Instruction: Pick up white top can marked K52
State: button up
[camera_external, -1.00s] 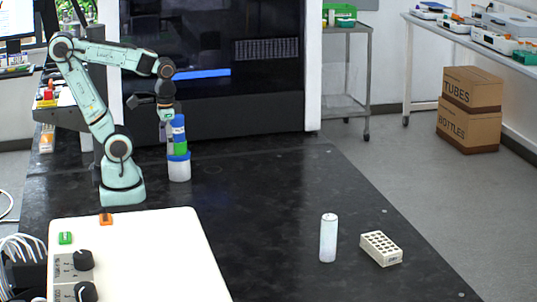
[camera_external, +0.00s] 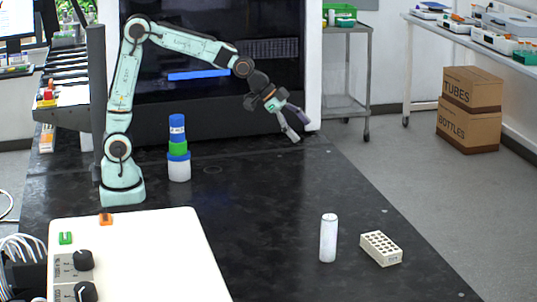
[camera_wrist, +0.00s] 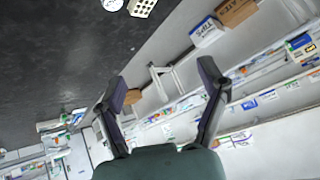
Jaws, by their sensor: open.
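A white can (camera_external: 328,240) stands upright on the black bench, towards the front right. Its marking is too small to read. The wrist view shows its round white top at the upper edge (camera_wrist: 113,5), partly cut off. My gripper (camera_external: 297,128) is open and empty, held in the air above the far right part of the bench. It is well behind and above the can, with its fingers slanting down and to the right. In the wrist view both fingers (camera_wrist: 162,82) are apart with nothing between them.
A cream rack with holes (camera_external: 381,248) sits just right of the can. A stack of blue, green and white containers (camera_external: 179,165) stands at the back left. A white panel with knobs (camera_external: 150,260) fills the front left. The bench middle is clear.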

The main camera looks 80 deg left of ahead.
jog(key=w+d+f+g+h, duration=0.1)
jog(key=w+d+f, duration=0.3)
jog(key=f, duration=0.4)
jog(key=g, duration=0.2)
send_over(329, 217)
jog(key=s+a, duration=0.2)
jog(key=a, duration=0.1)
notch_tip(329, 217, down, 7)
jog(key=shift+m, duration=0.3)
jog(key=x, duration=0.7)
jog(key=shift+s+d, duration=0.2)
jog(key=shift+s, duration=0.05)
jog(key=c, duration=1.3)
